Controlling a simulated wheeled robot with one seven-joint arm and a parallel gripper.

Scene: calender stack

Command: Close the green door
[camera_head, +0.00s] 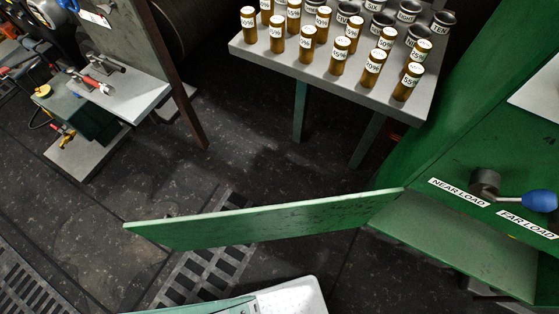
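The green door (265,220) stands open in the middle of the view. It is a flat panel seen from above and almost edge-on, and it sticks out leftward from the green cabinet (440,237). Its right end meets the cabinet near the opening, and its free end is at the left, over the floor. The cabinet's opening below its front face is uncovered. My gripper is not in view, so whether it is open or shut is hidden.
A grey table (330,75) with several amber bottles and dark cans stands behind the door. A lever with a blue knob (541,201) sticks out on the cabinet beside the NEAR LOAD label (459,192). Shelves with tools (100,87) stand at the upper left. Dark floor is free left of the door.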

